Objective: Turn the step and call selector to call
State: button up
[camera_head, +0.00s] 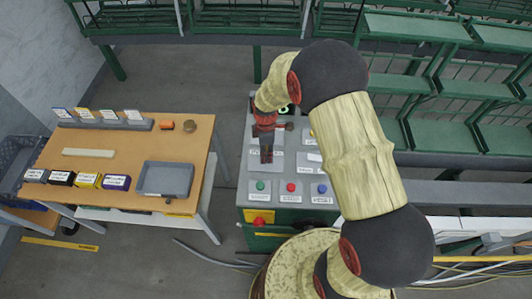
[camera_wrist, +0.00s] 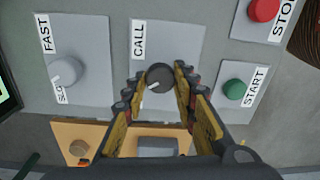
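The step and call selector is a dark round knob (camera_wrist: 158,77) with a pale pointer mark towards its lower left edge in the wrist view. It sits on a light grey plate (camera_wrist: 185,40) with a CALL label (camera_wrist: 138,40) at the upper left; no step label is visible. My gripper (camera_wrist: 158,75) is open, with one finger on each side of the knob. Slight gaps seem to show, but contact is hard to tell. In the head view my gripper (camera_head: 266,150) points down at the panel and I cannot make out the selector.
A FAST-labelled plate with a grey knob (camera_wrist: 65,72) lies left of the selector. A green START button (camera_wrist: 234,90) and red STOP button (camera_wrist: 264,9) lie right. A wooden table (camera_head: 130,135) with boxes and a grey tray (camera_head: 165,180) stands left of the press.

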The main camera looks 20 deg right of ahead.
jog(key=c, duration=0.5)
jog(key=shift+m, duration=0.3)
jog(key=shift+c, duration=0.2)
jog(key=m, duration=0.3)
jog(key=shift+b, duration=0.35)
jog(key=m, duration=0.3)
jog(key=shift+m, duration=0.4)
jog(key=m, duration=0.6)
jog(key=shift+m+b, duration=0.3)
jog(key=shift+b, duration=0.1)
jog(key=o, duration=1.2)
jog(key=shift+c, duration=0.2)
